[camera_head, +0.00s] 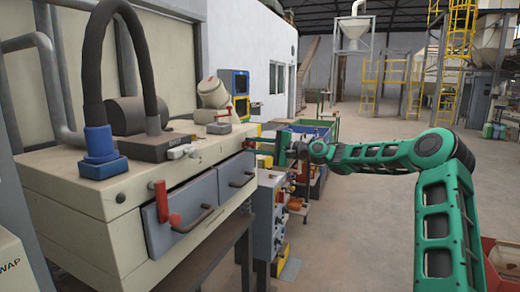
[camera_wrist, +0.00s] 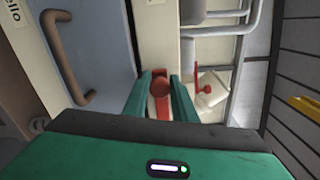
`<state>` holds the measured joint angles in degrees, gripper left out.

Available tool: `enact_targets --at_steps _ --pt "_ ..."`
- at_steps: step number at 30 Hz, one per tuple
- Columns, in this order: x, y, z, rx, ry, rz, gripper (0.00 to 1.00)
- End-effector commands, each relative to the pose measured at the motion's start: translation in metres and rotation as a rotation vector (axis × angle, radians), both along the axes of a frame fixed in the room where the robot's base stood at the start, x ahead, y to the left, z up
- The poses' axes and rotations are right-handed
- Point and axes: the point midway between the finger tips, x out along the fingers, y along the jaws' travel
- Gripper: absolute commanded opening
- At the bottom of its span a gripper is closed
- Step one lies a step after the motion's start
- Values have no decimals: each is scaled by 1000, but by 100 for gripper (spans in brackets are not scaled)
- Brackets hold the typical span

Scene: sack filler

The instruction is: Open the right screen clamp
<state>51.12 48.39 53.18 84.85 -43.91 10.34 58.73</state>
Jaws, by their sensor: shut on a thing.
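My gripper (camera_wrist: 160,92) is shut on the red right screen clamp (camera_wrist: 159,85), whose round red end shows between the two green fingers in the wrist view. A red part also shows lower between the fingers. The clamp is beside the grey-blue drawer front with a brown handle (camera_wrist: 60,40). In the head view my gripper (camera_head: 283,148) is at the right end of the cream machine (camera_head: 100,215), next to the right grey drawer (camera_head: 236,180). Another red clamp (camera_head: 161,200) stands upright on the left drawer (camera_head: 180,215).
A control box (camera_head: 265,215) with several knobs stands below my gripper. A blue fitting with a black hose (camera_head: 97,145) is on the machine top. A green bin (camera_head: 305,130) is behind my gripper. Open concrete floor (camera_head: 370,240) lies to the right.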

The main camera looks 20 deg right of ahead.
Motion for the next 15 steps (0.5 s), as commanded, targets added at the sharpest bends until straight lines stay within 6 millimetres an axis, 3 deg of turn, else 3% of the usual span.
enact_targets --at_steps 10,11,12,15 --pt "2 -3 -3 1 9 -9 0" --pt "2 -3 -3 2 9 -8 29" --pt "2 -3 -3 1 8 -7 39" --pt "1 -1 -2 1 7 -4 42"
